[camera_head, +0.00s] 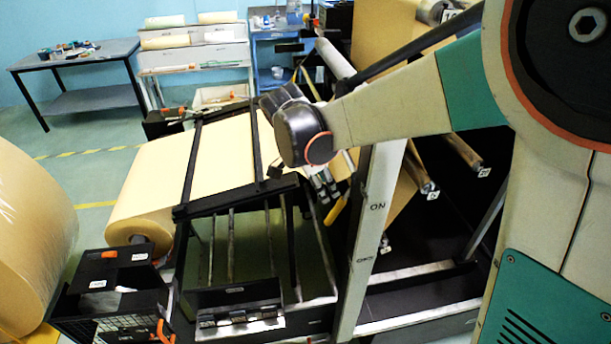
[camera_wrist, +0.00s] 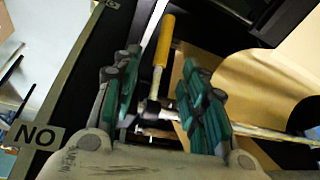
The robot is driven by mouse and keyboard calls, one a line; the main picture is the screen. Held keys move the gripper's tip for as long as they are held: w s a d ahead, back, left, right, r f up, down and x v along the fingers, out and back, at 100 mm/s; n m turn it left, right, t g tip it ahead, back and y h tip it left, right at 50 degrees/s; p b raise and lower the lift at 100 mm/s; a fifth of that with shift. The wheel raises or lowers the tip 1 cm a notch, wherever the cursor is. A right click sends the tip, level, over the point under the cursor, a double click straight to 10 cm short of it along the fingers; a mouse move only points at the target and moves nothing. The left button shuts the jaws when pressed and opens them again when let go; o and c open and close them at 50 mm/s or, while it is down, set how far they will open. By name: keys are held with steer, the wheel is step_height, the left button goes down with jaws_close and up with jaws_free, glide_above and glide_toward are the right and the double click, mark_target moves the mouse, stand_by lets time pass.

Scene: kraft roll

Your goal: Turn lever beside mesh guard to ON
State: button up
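The lever has a yellow handle (camera_head: 335,212) and a metal shaft, and stands beside a pale upright post (camera_head: 375,230) marked ON. In the wrist view the yellow handle (camera_wrist: 164,42) points up the picture, with its shaft running down between my fingers. My gripper (camera_wrist: 160,70) is open, with teal pads on either side of the lever and gaps showing. In the head view my gripper (camera_head: 322,184) is just above the handle, partly hidden by my wrist. The ON label (camera_wrist: 38,135) appears upside down in the wrist view.
A kraft paper web (camera_head: 225,155) runs over a black frame (camera_head: 185,210) left of the post. A large roll (camera_head: 30,240) stands at far left. Black bins (camera_head: 110,300) sit in front. Metal rollers (camera_head: 462,150) lie right of the post. A table (camera_head: 80,70) stands behind.

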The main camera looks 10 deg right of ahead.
mark_target(335, 208)
steer(key=x, duration=0.5)
steer(key=b+x, duration=0.1)
steer(key=x, duration=0.3)
steer(key=b+x, duration=0.1)
steer(key=x, duration=0.4)
steer(key=shift+w+f, duration=0.35)
jaws_close()
